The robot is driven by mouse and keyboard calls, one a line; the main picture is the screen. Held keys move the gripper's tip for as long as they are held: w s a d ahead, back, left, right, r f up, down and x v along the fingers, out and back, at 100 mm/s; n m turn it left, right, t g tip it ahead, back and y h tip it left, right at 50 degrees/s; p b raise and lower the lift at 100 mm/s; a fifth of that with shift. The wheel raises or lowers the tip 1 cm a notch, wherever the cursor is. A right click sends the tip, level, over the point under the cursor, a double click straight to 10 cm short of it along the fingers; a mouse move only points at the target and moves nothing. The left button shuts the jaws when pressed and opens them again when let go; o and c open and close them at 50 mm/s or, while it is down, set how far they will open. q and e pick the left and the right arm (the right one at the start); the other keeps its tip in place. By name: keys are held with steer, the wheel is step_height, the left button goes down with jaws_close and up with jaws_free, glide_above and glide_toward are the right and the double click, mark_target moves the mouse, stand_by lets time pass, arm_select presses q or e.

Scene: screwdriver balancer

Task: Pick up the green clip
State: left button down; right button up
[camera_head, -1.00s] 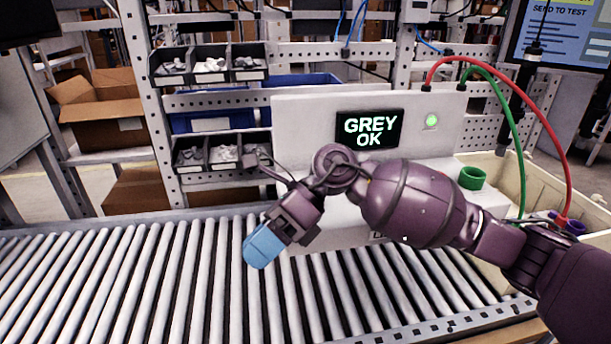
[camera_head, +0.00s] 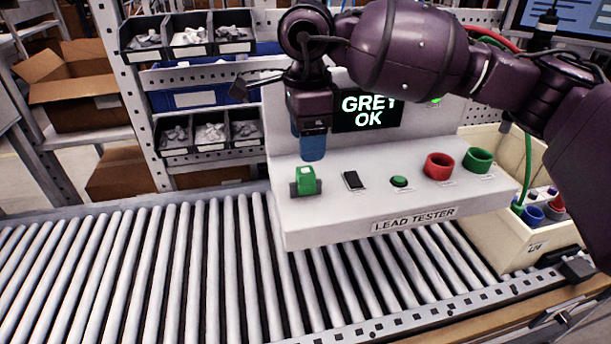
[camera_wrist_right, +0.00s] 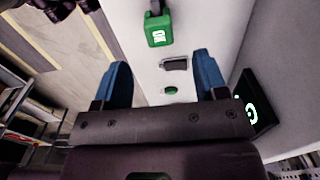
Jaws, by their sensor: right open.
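The green clip (camera_head: 306,180) sits upright on a small dark base at the left end of the white lead tester's top (camera_head: 330,215). It also shows in the right wrist view (camera_wrist_right: 159,29), at the top centre, beyond the fingertips. My right gripper (camera_head: 312,148) hangs pointing down above and just behind the clip, apart from it. In the right wrist view its two blue fingers (camera_wrist_right: 163,78) are spread wide with nothing held between them. My left gripper is in neither view.
A black switch (camera_head: 353,180), a green button (camera_head: 399,181), a red ring (camera_head: 439,165) and a green ring (camera_head: 478,160) stand on the tester right of the clip. The screen (camera_head: 367,110) reads GREY OK. A cream bin (camera_head: 510,240) stands at the right. The roller conveyor (camera_head: 150,280) is clear.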

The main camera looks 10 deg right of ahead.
mark_target(306, 170)
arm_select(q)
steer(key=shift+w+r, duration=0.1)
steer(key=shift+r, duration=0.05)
arm_select(e)
step_height(306, 170, down, 2)
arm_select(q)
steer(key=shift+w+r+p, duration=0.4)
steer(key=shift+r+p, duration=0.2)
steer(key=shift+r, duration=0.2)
arm_select(e)
steer(key=shift+a+f, duration=0.1)
steer(key=shift+f, duration=2.6)
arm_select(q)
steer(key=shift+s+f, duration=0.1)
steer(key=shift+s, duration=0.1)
arm_select(e)
steer(key=c, duration=1)
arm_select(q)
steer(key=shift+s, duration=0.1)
arm_select(e)
steer(key=shift+c, duration=0.5)
steer(key=shift+r, duration=0.1)
